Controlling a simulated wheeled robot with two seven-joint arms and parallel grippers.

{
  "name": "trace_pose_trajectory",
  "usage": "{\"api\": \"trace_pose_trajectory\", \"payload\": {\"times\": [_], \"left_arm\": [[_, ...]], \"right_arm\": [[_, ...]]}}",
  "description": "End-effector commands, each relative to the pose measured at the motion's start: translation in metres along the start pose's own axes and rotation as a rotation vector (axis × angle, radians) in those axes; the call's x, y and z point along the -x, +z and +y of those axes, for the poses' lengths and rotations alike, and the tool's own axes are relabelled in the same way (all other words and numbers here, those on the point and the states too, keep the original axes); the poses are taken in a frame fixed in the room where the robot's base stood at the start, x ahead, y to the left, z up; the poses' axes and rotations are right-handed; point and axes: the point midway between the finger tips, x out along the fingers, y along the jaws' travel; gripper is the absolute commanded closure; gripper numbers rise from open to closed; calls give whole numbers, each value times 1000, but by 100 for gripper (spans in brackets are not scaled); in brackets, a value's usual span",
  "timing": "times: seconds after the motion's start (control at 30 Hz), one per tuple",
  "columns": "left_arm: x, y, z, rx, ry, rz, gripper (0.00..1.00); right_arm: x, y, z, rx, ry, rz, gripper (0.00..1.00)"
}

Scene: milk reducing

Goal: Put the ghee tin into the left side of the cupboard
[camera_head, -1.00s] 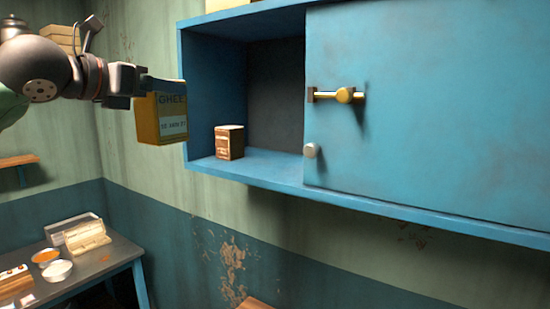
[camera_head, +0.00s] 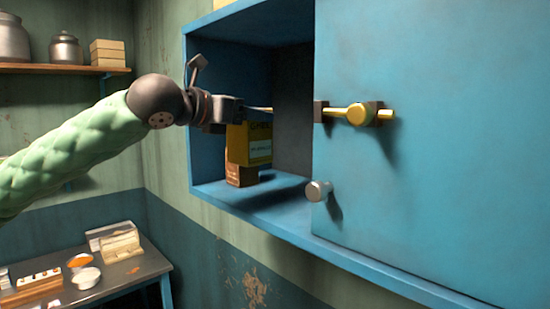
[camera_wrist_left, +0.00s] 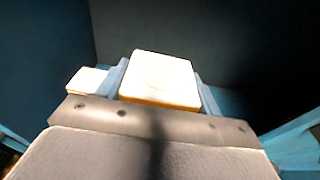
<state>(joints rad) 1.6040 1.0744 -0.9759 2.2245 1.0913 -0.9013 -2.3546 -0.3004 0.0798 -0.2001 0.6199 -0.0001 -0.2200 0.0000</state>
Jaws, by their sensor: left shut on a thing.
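The yellow ghee tin (camera_head: 250,148) is upright inside the open left side of the blue cupboard (camera_head: 275,220). My left gripper (camera_head: 250,112) is shut on the tin near its top. The brown tin (camera_head: 240,176) shows low on the cupboard floor, and the ghee tin overlaps its upper part in the head view. I cannot tell whether the two touch. In the left wrist view, the ghee tin's pale top (camera_wrist_left: 160,77) sits between the fingers, and a smaller pale top (camera_wrist_left: 88,80) shows to its left. My right gripper is not in view.
The cupboard's right side is covered by a blue door (camera_head: 430,180) with a brass latch (camera_head: 360,113) and a round knob (camera_head: 319,190). A shelf (camera_head: 60,68) with pots hangs at the upper left. A table (camera_head: 150,265) with bowls stands below.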

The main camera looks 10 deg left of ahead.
Motion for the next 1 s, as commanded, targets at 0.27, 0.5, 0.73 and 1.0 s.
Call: {"api": "trace_pose_trajectory", "payload": {"times": [0.27, 0.5, 0.73, 1.0], "left_arm": [[-53, -21, 6, 1, -1, 0, 80], [-76, -31, 10, 0, 0, -1, 80], [-80, -45, 10, 0, 0, 0, 80], [-83, -71, 11, 0, 1, -1, 80]], "right_arm": [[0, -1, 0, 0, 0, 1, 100], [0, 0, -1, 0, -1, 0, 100], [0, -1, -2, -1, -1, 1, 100], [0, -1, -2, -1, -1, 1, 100]]}}
